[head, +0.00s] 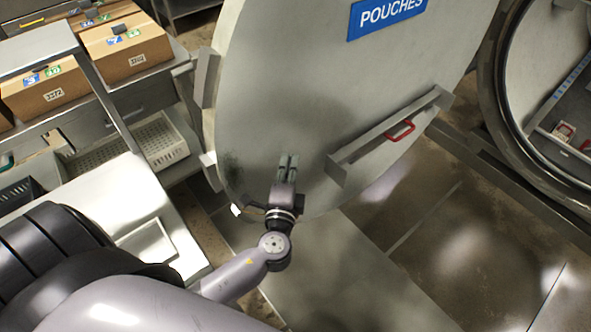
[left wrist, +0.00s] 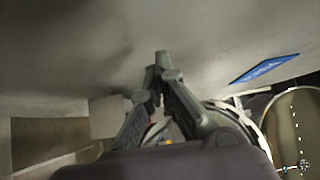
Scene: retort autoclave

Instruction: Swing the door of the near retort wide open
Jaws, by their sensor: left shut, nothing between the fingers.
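The round grey retort door (head: 300,100) with a blue POUCHES sign (head: 386,14) stands swung out in the middle of the head view. A long bar handle (head: 385,140) with a red grip (head: 400,131) crosses its lower right. My left gripper (head: 288,158) is shut and empty, in front of the door's lower left part and left of the handle; whether it touches the door I cannot tell. In the left wrist view the shut fingertips (left wrist: 161,58) lie against the backdrop of the door face (left wrist: 80,45), with the blue sign (left wrist: 264,69) at right. My right gripper is out of view.
A round retort opening (head: 520,110) with a dark rim is at the right. At the left, cardboard boxes (head: 128,48) stand on a metal shelf, with a white perforated crate (head: 160,143) below. A steel bench (head: 110,200) is near my arm. Floor right of the door is clear.

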